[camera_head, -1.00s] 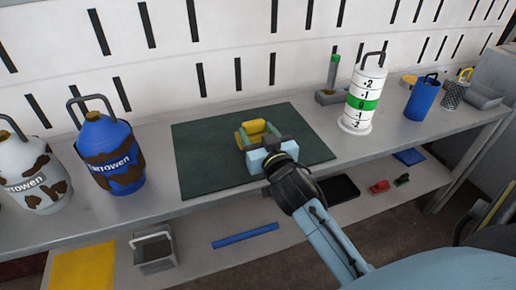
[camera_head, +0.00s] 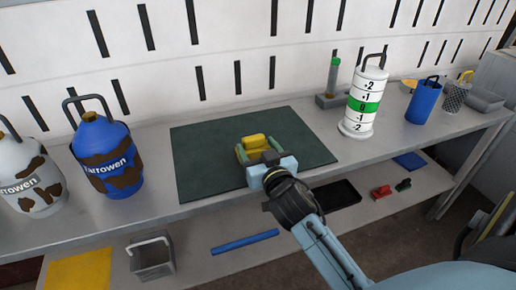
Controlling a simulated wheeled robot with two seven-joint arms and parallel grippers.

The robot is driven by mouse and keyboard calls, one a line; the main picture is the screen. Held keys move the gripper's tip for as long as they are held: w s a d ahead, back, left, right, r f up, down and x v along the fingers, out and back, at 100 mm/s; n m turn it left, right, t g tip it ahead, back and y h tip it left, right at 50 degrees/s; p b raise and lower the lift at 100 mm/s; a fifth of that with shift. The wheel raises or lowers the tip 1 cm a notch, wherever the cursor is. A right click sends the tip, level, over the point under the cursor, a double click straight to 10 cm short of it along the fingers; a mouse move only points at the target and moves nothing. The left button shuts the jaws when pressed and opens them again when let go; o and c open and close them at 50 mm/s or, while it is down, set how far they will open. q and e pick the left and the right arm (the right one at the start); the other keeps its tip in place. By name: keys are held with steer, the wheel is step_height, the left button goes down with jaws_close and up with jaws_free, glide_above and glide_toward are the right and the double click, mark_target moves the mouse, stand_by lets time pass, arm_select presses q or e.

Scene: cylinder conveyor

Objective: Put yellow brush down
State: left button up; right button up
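The yellow brush (camera_head: 252,142) is over the dark green mat on the bench, near the middle of the view. The dark green mat (camera_head: 205,150) lies flat on the grey bench top. My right gripper (camera_head: 257,147) reaches in from the lower right, with its pale teal fingers on either side of the brush. The fingers are apart with the brush between them. I cannot tell whether they press on it, or whether the brush's underside touches the mat; the gripper hides part of it. My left gripper is not in view.
A blue cow-patterned jug (camera_head: 110,160) and a white one (camera_head: 28,180) stand left of the mat. A white numbered cylinder (camera_head: 364,100) stands right of it, with a blue cup (camera_head: 423,102) beyond. The mat is bare around the brush.

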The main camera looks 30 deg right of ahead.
steer(key=shift+o, duration=0.9)
steer(key=shift+r, duration=0.15)
